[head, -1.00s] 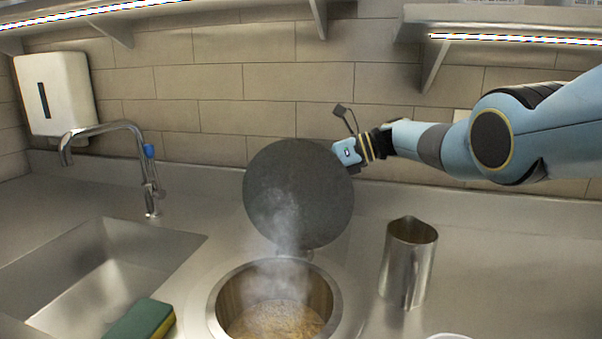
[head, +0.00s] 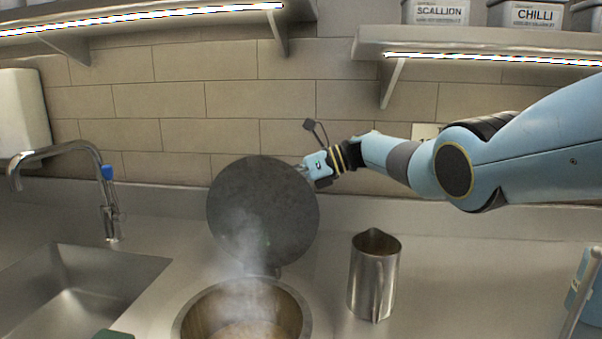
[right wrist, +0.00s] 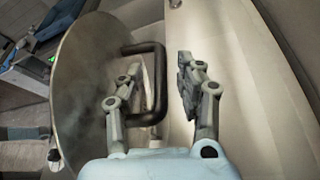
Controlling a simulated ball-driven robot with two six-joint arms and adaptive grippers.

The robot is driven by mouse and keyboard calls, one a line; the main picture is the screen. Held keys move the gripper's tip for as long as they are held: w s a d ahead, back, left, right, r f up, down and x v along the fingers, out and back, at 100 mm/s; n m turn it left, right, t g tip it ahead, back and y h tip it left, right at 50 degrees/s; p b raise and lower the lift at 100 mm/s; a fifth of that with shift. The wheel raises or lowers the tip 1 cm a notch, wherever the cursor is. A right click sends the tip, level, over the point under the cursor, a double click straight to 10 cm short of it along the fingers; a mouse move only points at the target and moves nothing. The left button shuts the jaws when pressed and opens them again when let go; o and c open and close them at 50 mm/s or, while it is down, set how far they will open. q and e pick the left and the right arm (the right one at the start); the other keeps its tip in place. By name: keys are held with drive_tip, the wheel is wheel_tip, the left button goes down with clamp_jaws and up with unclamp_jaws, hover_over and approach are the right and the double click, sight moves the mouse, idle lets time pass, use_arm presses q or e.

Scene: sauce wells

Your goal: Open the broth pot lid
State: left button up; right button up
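The dark round broth pot lid (head: 262,225) stands raised on edge, tilted back behind the broth pot (head: 303,318). The pot's mouth is uncovered, with steaming brown broth (head: 252,332) inside. My right gripper (head: 306,168) is at the lid's upper right edge, partly hidden behind it. In the right wrist view the lid (right wrist: 82,85) has a black bar handle (right wrist: 160,80). My right gripper (right wrist: 159,68) is open there: one finger is on the lid side of the bar, the other stands apart outside it. My left gripper is not in view.
A metal jug (head: 372,280) stands right of the pot. A sink (head: 75,300) with a tap (head: 105,190) is at the left. A tiled wall (head: 230,98) and shelves with labelled containers (head: 437,12) are behind. The counter right of the jug is mostly clear.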

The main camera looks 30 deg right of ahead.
drive_tip(key=v, duration=1)
drive_tip(key=shift+d, duration=0.2)
